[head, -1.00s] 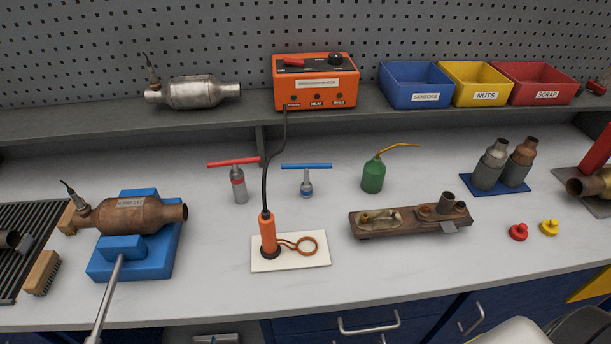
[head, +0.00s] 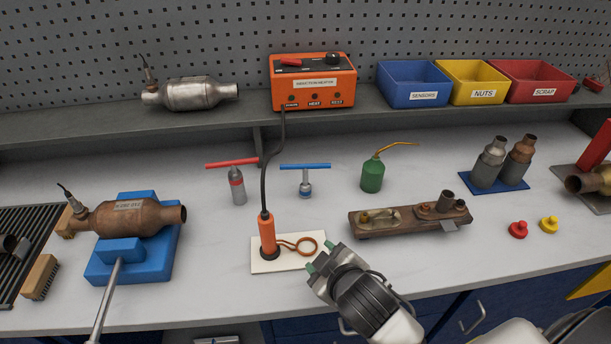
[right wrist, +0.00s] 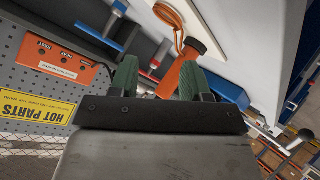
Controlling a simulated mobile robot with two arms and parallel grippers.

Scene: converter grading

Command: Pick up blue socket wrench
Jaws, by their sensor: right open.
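The blue socket wrench (head: 306,167) stands upright on the white bench, with a blue T-handle bar on top and a grey socket below. A similar wrench with a red bar (head: 231,163) stands to its left. My right gripper (head: 320,257) is over the front part of the bench, to the right of and nearer than the blue wrench. It is open and empty, apart from both wrenches. In the right wrist view its green fingers (right wrist: 158,80) are spread with nothing between them. My left gripper is not in view.
An orange heating tool (head: 268,236) with a coil stands on a white pad (head: 266,266) left of my gripper; its black cable runs up to an orange box (head: 314,87).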

